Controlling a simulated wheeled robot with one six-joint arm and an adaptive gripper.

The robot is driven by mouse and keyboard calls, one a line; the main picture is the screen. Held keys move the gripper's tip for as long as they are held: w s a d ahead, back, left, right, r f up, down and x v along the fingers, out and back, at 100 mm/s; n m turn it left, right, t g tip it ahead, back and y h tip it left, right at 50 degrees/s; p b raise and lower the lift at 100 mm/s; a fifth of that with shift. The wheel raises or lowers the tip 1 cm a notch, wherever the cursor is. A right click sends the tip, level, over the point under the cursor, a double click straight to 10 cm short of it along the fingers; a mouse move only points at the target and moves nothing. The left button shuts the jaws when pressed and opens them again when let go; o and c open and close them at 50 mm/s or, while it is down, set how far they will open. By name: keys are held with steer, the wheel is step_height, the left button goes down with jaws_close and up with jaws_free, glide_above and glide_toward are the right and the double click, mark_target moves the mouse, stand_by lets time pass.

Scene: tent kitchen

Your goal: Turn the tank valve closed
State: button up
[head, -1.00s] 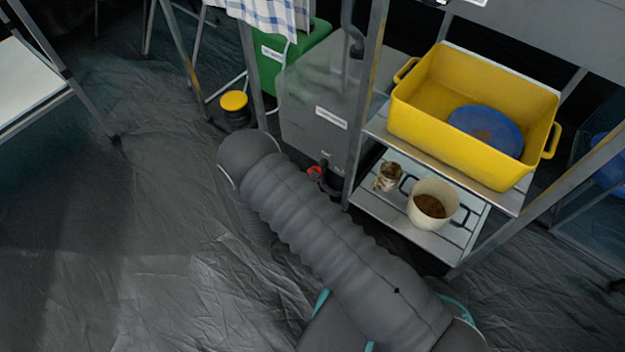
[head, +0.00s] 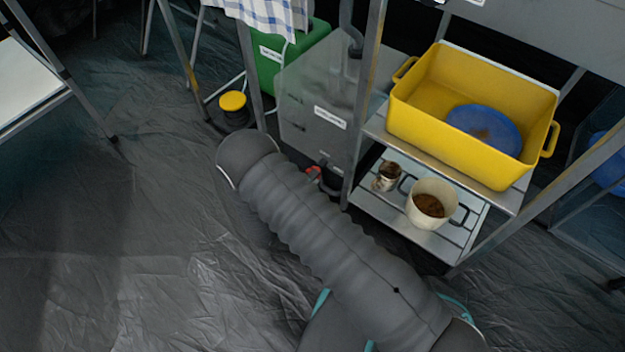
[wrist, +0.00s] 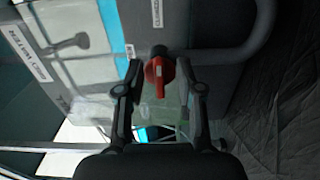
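The grey tank (head: 312,112) with a white label stands beside the shelf leg in the head view. The red valve handle (head: 313,172) shows low on the tank, just beyond my arm. In the wrist view the red handle (wrist: 159,76) sits on a dark fitting by the tank (wrist: 210,25). My gripper (wrist: 159,72) is open, with one finger on each side of the handle. Small gaps seem to show between fingers and handle. My arm hides the gripper in the head view.
A metal shelf (head: 375,127) stands right of the tank, holding a yellow tub (head: 420,115) above and a cream pot (head: 432,188) and small cup (head: 388,178) below. A green container (head: 268,65) stands behind. The floor at left is clear.

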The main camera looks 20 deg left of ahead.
steer(key=v, duration=1.2)
stand_by(0.5)
